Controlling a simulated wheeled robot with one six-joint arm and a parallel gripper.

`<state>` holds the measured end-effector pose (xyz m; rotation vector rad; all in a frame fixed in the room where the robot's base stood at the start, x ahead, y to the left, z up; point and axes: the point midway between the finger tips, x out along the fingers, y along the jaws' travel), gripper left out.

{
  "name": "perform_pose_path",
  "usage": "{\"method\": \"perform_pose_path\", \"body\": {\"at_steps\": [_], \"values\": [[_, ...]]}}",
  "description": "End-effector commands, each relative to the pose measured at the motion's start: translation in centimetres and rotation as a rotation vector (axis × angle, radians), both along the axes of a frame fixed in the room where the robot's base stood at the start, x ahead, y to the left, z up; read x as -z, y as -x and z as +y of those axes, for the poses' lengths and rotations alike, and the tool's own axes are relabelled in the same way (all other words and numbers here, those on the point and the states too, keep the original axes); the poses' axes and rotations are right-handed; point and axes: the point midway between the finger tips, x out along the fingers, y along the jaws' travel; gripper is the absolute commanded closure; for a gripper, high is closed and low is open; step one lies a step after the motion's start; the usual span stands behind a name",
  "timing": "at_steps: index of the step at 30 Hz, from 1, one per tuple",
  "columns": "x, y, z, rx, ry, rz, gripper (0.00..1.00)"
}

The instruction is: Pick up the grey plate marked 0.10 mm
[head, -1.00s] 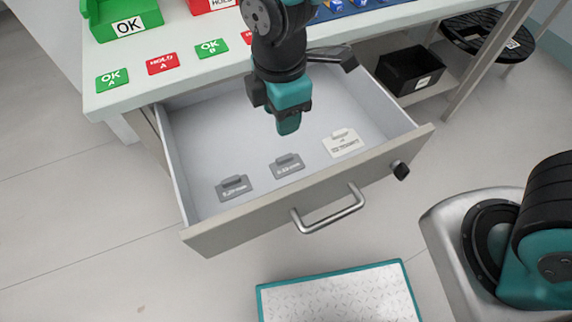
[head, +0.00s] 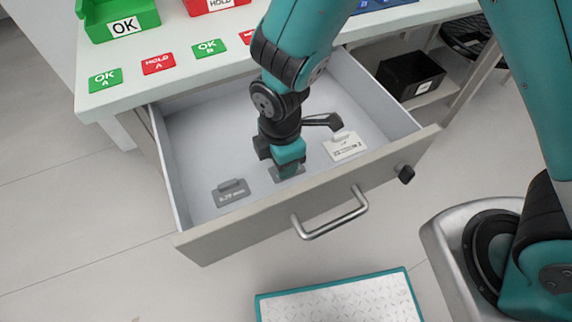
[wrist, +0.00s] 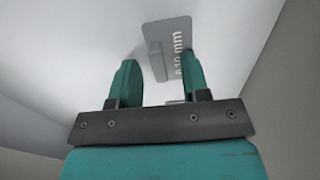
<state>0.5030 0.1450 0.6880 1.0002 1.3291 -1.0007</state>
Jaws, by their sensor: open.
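The grey plate marked 0.10 mm (wrist: 172,38) lies flat in the open drawer, with a raised tab on it. In the wrist view my gripper (wrist: 158,68) is open, and the tab lies in the gap between its fingers, nearer the right one. I cannot tell whether a finger touches the plate. In the head view my gripper (head: 289,160) is low over this middle plate (head: 286,176) and hides most of it.
A second grey plate (head: 230,193) lies to the left and a white plate (head: 344,146) to the right. The drawer front (head: 250,221) stands close to my gripper. Green and red OK and HOLD labels (head: 158,64) lie on the table above.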

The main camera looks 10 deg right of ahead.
Motion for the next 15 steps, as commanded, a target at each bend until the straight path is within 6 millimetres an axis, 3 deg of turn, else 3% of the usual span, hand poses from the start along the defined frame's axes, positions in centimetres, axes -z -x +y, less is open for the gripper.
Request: {"method": "perform_pose_path", "body": {"at_steps": [5, 10, 15], "values": [[-0.05, -0.02, 0.02, 0.0, 0.0, -0.001, 0.57], [-0.06, -0.02, 0.02, 0.0, 0.0, 0.0, 0.96], [-0.06, -0.01, 0.01, 0.0, 0.0, 0.0, 1.0]]}}
